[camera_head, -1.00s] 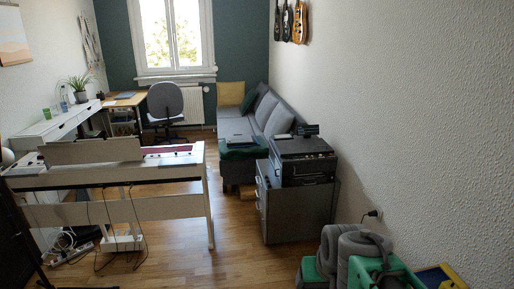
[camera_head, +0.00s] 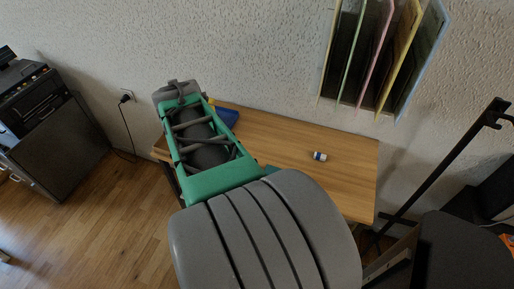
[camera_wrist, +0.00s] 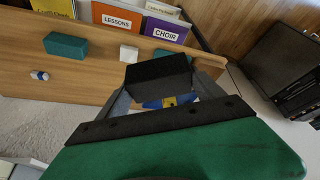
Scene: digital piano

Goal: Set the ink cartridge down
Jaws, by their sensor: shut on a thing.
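In the wrist view my gripper (camera_wrist: 160,84) is shut. A black block, which looks like the ink cartridge (camera_wrist: 158,72), sits between its fingers, over or near the wooden tabletop. Whether the cartridge touches anything below cannot be told. In the head view my green and grey arm reaches over the left part of the wooden table (camera_head: 285,134); the gripper's fingers and the cartridge cannot be made out there.
A blue and yellow object (camera_head: 228,116) lies at the table's left end. The wrist view shows a green block (camera_wrist: 66,46), a white block (camera_wrist: 129,53) and labelled folders (camera_wrist: 167,32). Bare wood surrounds the small item.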

